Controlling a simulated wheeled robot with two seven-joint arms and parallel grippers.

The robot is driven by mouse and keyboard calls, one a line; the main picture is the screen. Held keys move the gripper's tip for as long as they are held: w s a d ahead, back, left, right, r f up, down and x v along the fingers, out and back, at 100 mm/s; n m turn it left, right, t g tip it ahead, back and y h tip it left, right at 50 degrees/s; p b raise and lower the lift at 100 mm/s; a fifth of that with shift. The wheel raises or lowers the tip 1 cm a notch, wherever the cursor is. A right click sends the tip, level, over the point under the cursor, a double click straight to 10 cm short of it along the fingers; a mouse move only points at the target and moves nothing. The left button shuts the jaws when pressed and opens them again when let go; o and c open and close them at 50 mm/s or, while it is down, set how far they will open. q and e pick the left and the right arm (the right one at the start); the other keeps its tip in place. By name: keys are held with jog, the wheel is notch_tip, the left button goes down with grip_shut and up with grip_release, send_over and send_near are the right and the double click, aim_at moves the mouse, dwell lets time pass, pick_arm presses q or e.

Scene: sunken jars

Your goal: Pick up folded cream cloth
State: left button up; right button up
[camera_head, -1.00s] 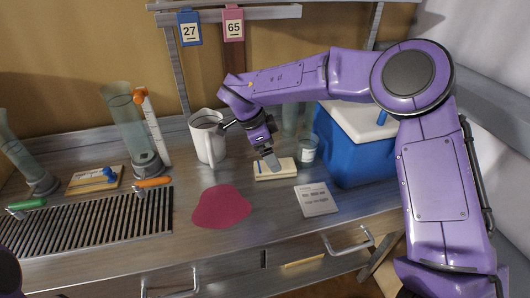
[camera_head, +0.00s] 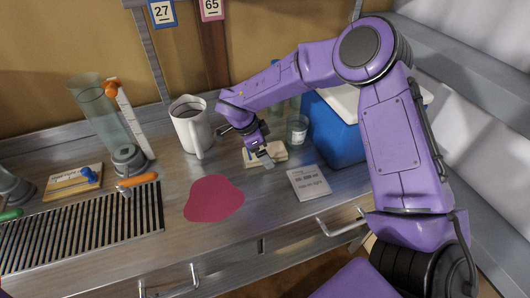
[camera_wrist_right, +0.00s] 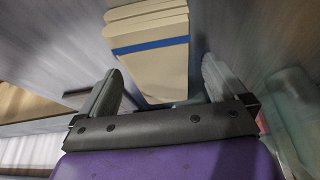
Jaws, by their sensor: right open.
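The folded cream cloth (camera_head: 280,152) lies on the metal bench, to the right of the white jug and behind the pink patch. In the right wrist view the cloth (camera_wrist_right: 150,65) shows as stacked cream layers with a blue stripe, lying ahead of and between the spread fingers. My right gripper (camera_head: 264,157) is at the cloth, pointing down, and covers part of it in the head view. In the wrist view my right gripper (camera_wrist_right: 165,90) is open, with a gap on each side of the cloth. My left gripper is not in view.
A white jug (camera_head: 190,128) stands left of the gripper. A small glass jar (camera_head: 297,130) and a blue cooler (camera_head: 338,130) stand close on the right. A printed card (camera_head: 309,182) and a flat pink patch (camera_head: 213,198) lie in front. A slatted grate (camera_head: 80,228) is at left.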

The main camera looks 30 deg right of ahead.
aim_at(268, 150)
jog(key=c, duration=1.1)
jog(key=shift+r, duration=0.1)
jog(key=shift+w+r, duration=0.1)
jog(key=shift+r, duration=0.2)
notch_tip(268, 150, up, 3)
jog(key=shift+a+f+b, duration=0.1)
jog(key=shift+a+b, duration=0.05)
jog(key=shift+b, duration=0.2)
jog(key=s+a+r, duration=0.3)
jog(key=s+a+r+b, duration=0.1)
jog(key=s+a+r, duration=0.1)
jog(key=a+r, duration=0.1)
jog(key=s+a+r, duration=0.3)
jog(key=a, duration=0.1)
jog(key=shift+s+a+r+b, duration=0.25)
jog(key=shift+s+a+b, duration=0.05)
jog(key=shift+s+a, duration=0.1)
